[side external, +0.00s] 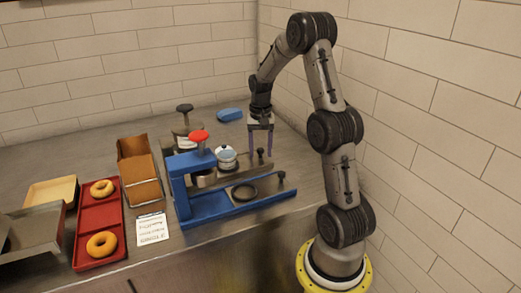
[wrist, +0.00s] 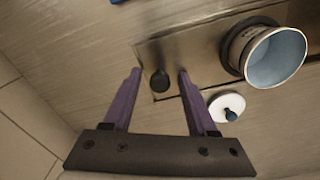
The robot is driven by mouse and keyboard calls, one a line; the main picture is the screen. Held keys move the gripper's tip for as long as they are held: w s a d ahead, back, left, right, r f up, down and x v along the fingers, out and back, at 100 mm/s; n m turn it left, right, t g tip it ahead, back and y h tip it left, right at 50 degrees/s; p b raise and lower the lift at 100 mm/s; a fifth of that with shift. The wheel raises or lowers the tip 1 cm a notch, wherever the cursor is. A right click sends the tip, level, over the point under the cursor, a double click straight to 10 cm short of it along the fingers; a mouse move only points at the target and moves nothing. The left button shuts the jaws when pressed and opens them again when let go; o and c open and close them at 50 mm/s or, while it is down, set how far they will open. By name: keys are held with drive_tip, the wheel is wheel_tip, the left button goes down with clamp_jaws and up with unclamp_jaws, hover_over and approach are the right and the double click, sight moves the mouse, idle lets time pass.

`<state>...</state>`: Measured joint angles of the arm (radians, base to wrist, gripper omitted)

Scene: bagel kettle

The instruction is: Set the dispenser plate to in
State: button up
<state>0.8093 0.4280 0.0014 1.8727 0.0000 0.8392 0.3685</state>
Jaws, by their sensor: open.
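A metal plate (side external: 246,171) with an upright black knob (side external: 260,152) at its right end lies by the blue press frame (side external: 179,190). It looks like the dispenser plate. In the wrist view the same plate (wrist: 196,52) runs to the right from its knob (wrist: 160,80). My gripper (side external: 260,155) points down with its purple fingers apart. In the wrist view my gripper (wrist: 159,76) has one fingertip on each side of the knob. I cannot tell whether either finger touches it.
A blue-lined cup (wrist: 272,57) stands at the plate, with a white lidded item (wrist: 227,106) nearby. A red tray (side external: 88,222) with two bagels, a brown box (side external: 138,167) and a written card (side external: 152,230) lie left. A blue object (side external: 230,115) lies behind; the wall is close right.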

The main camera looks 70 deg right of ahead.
clamp_jaws()
drive_tip(key=shift+w, duration=0.1)
idle(1.2)
